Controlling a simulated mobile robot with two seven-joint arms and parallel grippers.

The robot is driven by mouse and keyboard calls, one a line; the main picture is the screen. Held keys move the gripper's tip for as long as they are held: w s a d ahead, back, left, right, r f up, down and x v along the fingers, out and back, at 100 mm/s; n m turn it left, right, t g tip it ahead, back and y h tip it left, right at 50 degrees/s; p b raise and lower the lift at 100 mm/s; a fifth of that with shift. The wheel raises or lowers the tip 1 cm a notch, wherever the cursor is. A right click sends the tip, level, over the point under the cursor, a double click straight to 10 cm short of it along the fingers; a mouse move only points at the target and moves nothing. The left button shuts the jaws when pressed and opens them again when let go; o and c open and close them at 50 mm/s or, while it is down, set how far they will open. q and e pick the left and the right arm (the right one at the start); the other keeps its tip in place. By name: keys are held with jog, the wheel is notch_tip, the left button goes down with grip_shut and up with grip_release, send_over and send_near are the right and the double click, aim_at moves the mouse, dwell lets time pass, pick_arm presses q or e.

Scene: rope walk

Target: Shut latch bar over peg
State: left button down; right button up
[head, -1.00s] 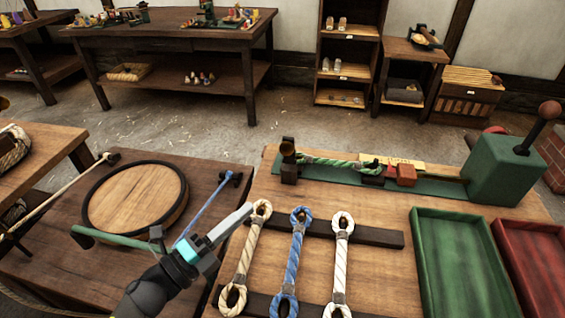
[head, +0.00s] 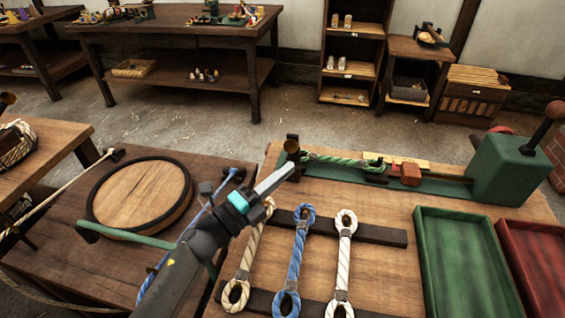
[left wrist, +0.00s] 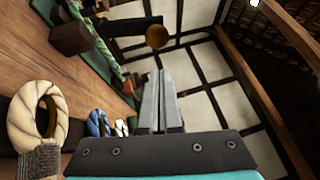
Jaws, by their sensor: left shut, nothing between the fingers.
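The latch bar (head: 293,139) is a dark bar standing up at the left end of the green bench fixture, with a brass knob (head: 291,146) on it. The dark bar (left wrist: 128,26) and the knob (left wrist: 157,37) also show in the left wrist view. A green-and-white rope (head: 340,160) runs right from this end. I cannot make out the peg. My left gripper (head: 291,166) is shut and empty; its tips lie just below the knob in the head view, and I cannot tell if they touch the fixture. My right gripper is out of view.
Cream, blue and white looped ropes (head: 299,255) lie across dark rails in front of the fixture. A green tray (head: 420,290) and a red tray stand at right. A green machine box (head: 508,168) with a lever closes the fixture's right end.

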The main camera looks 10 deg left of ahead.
pick_arm(q)
jog(key=shift+w+a+r, duration=0.15)
jog(key=shift+w+a, duration=0.05)
jog(key=shift+w, duration=0.45)
jog(key=shift+w+a+r, duration=0.1)
jog(key=shift+w+a, duration=0.05)
jog(key=shift+w, duration=0.5)
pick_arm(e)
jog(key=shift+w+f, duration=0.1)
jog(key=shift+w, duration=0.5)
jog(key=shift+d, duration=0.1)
